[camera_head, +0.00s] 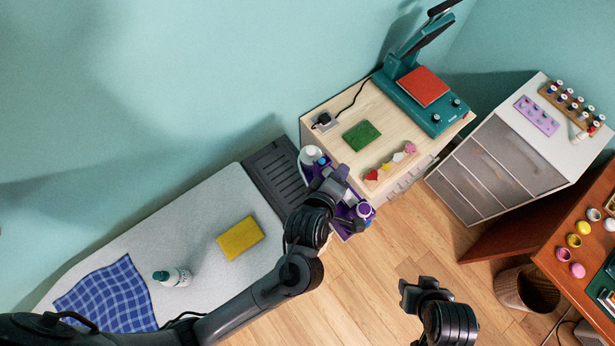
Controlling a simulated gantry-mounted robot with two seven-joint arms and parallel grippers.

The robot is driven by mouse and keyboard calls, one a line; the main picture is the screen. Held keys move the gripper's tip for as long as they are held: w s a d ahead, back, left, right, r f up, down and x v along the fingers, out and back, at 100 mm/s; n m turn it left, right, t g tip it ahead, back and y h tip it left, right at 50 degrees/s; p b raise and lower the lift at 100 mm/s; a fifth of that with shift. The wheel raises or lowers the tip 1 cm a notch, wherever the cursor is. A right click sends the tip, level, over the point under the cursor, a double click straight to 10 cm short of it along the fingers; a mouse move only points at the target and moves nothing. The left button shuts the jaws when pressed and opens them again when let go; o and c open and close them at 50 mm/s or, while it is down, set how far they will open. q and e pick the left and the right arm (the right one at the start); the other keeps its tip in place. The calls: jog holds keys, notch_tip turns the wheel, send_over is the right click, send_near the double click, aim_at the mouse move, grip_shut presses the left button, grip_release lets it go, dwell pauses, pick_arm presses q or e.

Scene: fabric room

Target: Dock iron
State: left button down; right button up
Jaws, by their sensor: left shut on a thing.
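The iron (312,155), white and purple, is at the right end of the grey ironing board (195,235), beside the dark slatted iron rest (272,175). My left gripper (335,182) reaches over it and is shut on the iron, hiding much of it. Purple parts show below and right of the gripper, with a white-and-purple round part (363,210) at the right. I cannot tell which of these belong to the dock and whether the iron touches it. My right gripper (420,290) hangs over the wooden floor, away from the iron; its jaw opening is unclear.
A blue checked cloth (105,295), a bottle (172,277) and a yellow folded cloth (240,238) lie on the board. A wooden-topped cabinet (385,120) behind holds a teal heat press (420,95) and a green pad (361,135).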

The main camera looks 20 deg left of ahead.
pick_arm(q)
jog(key=shift+w+a+f, duration=0.1)
jog(key=shift+w+a, duration=0.15)
jog(key=shift+a, duration=0.2)
jog(key=w+a+f+p, duration=0.1)
jog(key=w+a+f, duration=0.1)
jog(key=a+f, duration=0.8)
jog(key=shift+a+f, duration=0.2)
jog(key=shift+a, duration=0.1)
jog(key=shift+f, duration=0.1)
jog(key=c, duration=1.1)
grip_release()
jog(key=shift+s+f, duration=0.1)
jog(key=shift+f, duration=0.1)
jog(key=o, duration=0.3)
